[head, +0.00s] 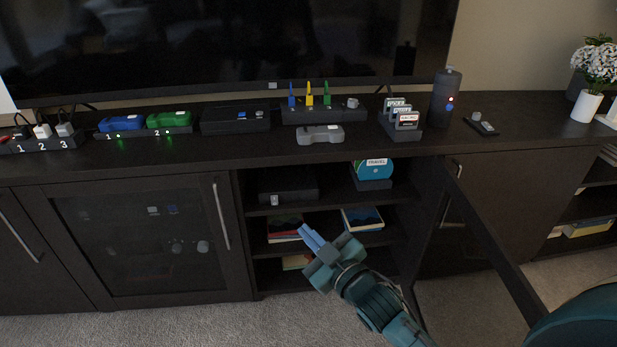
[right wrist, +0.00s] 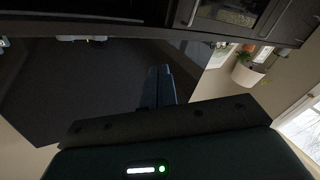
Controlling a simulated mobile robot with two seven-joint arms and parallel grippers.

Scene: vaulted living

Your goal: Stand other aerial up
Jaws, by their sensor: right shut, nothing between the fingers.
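A dark box (head: 345,116) stands on top of the media cabinet, below the television. Three slim coloured uprights, blue (head: 291,96), yellow (head: 309,96) and green (head: 326,96), rise from its back edge; they look like aerials and seem upright at this size. I cannot make out a folded aerial. My right gripper (head: 307,234) is shut and empty, low in front of the open shelves, well below the box. Its shut fingers also show in the right wrist view (right wrist: 158,86), apart from any object. My left gripper is out of view.
A grey device (head: 320,134) lies before the box, with a card rack (head: 401,123) and dark cylinder speaker (head: 445,97) to the right. An open cabinet door (head: 493,240) juts out right of my right gripper. The shelves hold books (head: 362,218) and a dark box (head: 288,184).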

